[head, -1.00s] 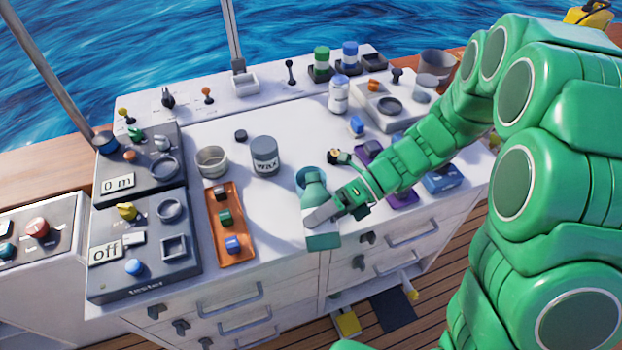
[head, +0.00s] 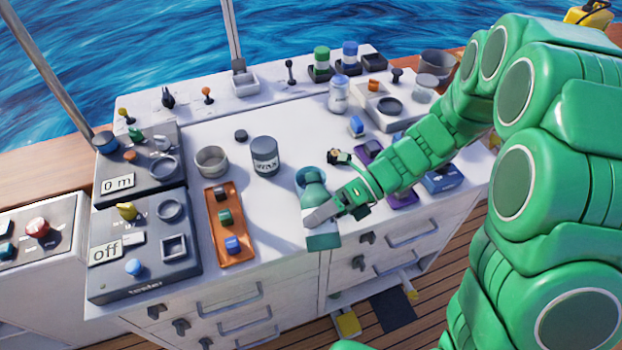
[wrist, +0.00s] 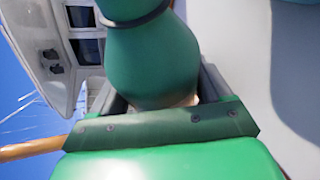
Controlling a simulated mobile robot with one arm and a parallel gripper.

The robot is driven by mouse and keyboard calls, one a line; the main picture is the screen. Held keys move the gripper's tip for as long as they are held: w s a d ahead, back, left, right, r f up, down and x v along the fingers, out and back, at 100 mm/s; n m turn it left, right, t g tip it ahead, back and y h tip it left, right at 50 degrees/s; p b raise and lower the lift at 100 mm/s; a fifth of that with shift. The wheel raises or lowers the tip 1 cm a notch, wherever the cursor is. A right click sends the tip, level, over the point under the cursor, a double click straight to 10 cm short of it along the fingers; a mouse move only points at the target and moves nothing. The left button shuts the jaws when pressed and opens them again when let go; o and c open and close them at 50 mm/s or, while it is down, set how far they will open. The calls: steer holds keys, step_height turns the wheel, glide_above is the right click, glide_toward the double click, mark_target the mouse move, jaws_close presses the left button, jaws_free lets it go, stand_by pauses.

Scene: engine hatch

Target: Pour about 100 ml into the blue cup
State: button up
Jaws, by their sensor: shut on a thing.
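My gripper (head: 318,216) is shut on a green-teal bottle (head: 322,240) at the front edge of the white counter. In the wrist view the bottle (wrist: 150,62) fills the space between the jaws, with a dark ring around its neck. I cannot tell whether bottle and cup touch, how far the bottle is tilted, or whether anything flows.
A grey wax tin (head: 264,157), a grey open container (head: 211,161) and an orange tray (head: 222,250) with small blocks stand to the left. A white jar (head: 339,95) stands behind. A purple tray (head: 403,199) and a blue box (head: 441,178) lie right, near my arm.

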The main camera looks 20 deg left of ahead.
mark_target(318, 204)
stand_by(0.4)
steer(key=shift+f, duration=0.1)
steer(key=shift+w+a+r+n+t+y, duration=0.2)
steer(key=shift+w+a+r+n+t, duration=0.1)
steer(key=shift+n+t, duration=0.25)
steer(key=shift+w+a+r+n+t+y, duration=0.15)
steer(key=shift+w+n+t+y, duration=0.15)
steer(key=shift+n, duration=0.35)
steer(key=shift+w+a+r+n+t, duration=0.1)
steer(key=shift+w+r+n+t, duration=0.05)
steer(key=shift+r+n+t, duration=0.25)
steer(key=shift+w+a+r+n+t, duration=0.1)
steer(key=shift+r+n+t, duration=0.2)
steer(key=shift+r, duration=0.1)
steer(key=shift+s+d+f+n+t+y, duration=0.15)
steer(key=shift+f+n+t+y, duration=0.1)
steer(key=shift+f+n+y, duration=0.35)
steer(key=shift+f+n+t+y+b, duration=0.2)
steer(key=shift+n+t+y+b, duration=0.15)
steer(key=shift+n+t, duration=0.45)
steer(key=shift+n+y, duration=0.25)
steer(key=shift+n, duration=0.05)
steer(key=shift+f+n+t+y, duration=0.2)
steer(key=shift+n+t+y, duration=0.1)
steer(key=shift+n+t, duration=0.15)
